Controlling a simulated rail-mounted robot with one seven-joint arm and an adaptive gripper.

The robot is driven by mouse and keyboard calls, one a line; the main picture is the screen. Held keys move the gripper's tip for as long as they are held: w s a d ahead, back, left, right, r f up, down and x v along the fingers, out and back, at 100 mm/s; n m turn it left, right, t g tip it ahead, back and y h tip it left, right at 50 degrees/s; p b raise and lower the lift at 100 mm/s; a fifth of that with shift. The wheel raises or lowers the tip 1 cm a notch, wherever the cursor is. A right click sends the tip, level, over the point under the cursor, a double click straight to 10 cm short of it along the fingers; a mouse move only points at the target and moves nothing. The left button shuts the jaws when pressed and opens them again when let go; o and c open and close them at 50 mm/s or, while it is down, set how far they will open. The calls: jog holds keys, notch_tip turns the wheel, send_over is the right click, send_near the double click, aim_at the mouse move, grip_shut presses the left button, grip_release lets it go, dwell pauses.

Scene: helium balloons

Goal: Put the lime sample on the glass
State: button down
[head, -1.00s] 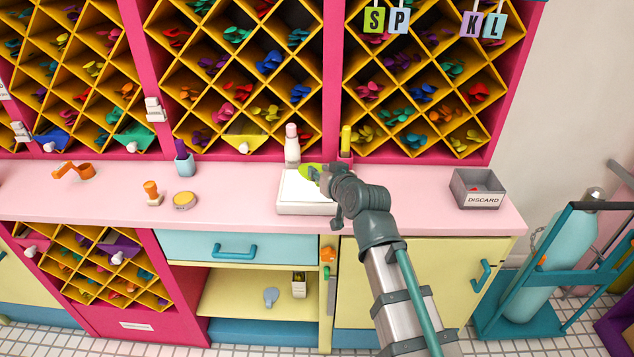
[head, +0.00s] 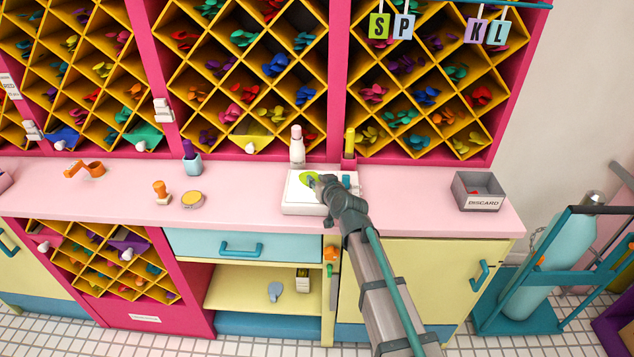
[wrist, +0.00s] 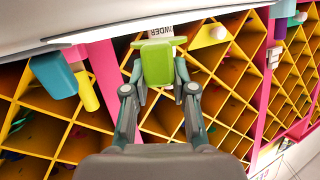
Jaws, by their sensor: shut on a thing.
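My gripper (head: 319,184) is shut on the sample's near end. In the wrist view the lime sample (wrist: 157,65) shows between the two fingers (wrist: 158,82), close to the white box's edge (wrist: 80,38). I cannot tell whether the sample touches the glass. My gripper and arm hide part of the box's right side.
A grey discard bin (head: 479,191) stands further right.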

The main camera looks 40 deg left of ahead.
jog(key=shift+f, duration=0.65)
jog(key=c, duration=0.9)
grip_release()
jog(key=shift+s+d, duration=0.1)
jog(key=shift+d, duration=0.05)
jog(key=b+v, duration=0.3)
jog(key=v, duration=0.8)
jog(key=shift+d+r, duration=0.2)
jog(key=shift+d, duration=0.15)
jog(key=shift+s, duration=0.15)
